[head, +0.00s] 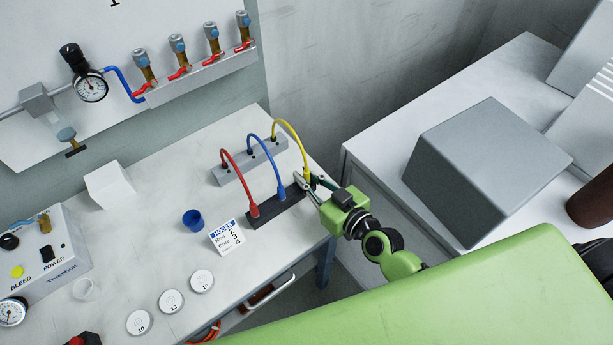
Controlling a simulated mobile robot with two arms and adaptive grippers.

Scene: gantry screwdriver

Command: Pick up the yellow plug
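The yellow cable (296,135) arcs from a grey block (247,167) to the right end of a dark block (275,210) on the white table. Its near yellow plug (306,176) is at that dark block, partly hidden by my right gripper. My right gripper (308,180) reaches in from the right. Its fingers look spread, one on either side of the yellow plug's lower end. Contact with the plug cannot be made out. My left gripper is not in view.
A red cable (238,179) and a blue cable (271,160) arc beside the yellow one. A HOSES card (227,238), a blue cup (193,220) and round numbered discs (171,301) stand to the left. A grey box (480,165) sits on the right-hand table.

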